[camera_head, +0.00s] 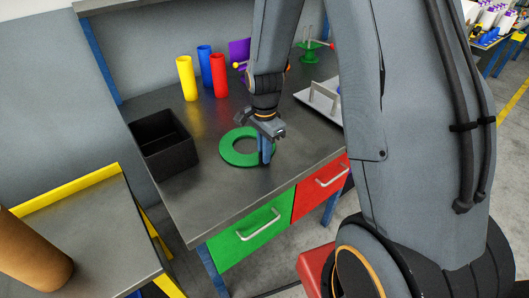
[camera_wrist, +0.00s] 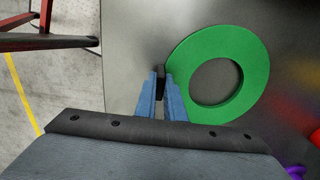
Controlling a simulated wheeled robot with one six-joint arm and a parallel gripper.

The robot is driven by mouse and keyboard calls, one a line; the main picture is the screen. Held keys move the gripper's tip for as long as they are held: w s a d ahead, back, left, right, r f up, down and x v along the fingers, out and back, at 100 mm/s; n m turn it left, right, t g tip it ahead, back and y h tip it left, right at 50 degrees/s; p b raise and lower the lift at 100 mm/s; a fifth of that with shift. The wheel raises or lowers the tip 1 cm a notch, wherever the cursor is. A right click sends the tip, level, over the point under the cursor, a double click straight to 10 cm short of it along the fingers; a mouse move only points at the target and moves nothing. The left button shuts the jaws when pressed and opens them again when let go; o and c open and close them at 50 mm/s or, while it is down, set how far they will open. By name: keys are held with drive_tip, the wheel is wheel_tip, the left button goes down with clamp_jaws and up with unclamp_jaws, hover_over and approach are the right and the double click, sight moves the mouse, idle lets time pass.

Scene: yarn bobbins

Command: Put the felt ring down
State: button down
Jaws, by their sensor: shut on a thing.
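The green felt ring (camera_head: 229,153) is flat and level over the grey workbench (camera_head: 215,195), between the black bin and the drawer edge. I cannot tell whether it touches the top or hovers just above it. My gripper (camera_head: 266,160) points down at the right part of the ring, its blue fingers shut on the ring's rim. In the wrist view the ring (camera_wrist: 256,88) extends to the right from the fingertips (camera_wrist: 163,78), its hole clear. The pinched edge is partly hidden by the fingers.
An empty black bin (camera_head: 163,145) stands to the left. Yellow (camera_head: 187,78), blue (camera_head: 205,60) and red (camera_head: 219,75) cylinders stand behind. A grey tray with a handle (camera_head: 322,100) is at the right, a green stand (camera_head: 311,52) beyond. The front bench top is clear.

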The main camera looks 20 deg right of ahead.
drive_tip(key=c, duration=1.8)
unclamp_jaws()
drive_tip(key=shift+c, duration=0.2)
wheel_tip(320, 180, up, 12)
drive_tip(key=b, duration=0.2)
drive_tip(key=s+f+n, duration=0.2)
drive_tip(key=s+n, duration=1.1)
drive_tip(key=n, duration=0.1)
drive_tip(key=shift+s+a+f+t, duration=0.15)
drive_tip(key=shift+s+f+t, duration=0.1)
drive_tip(key=shift+s+t, duration=0.15)
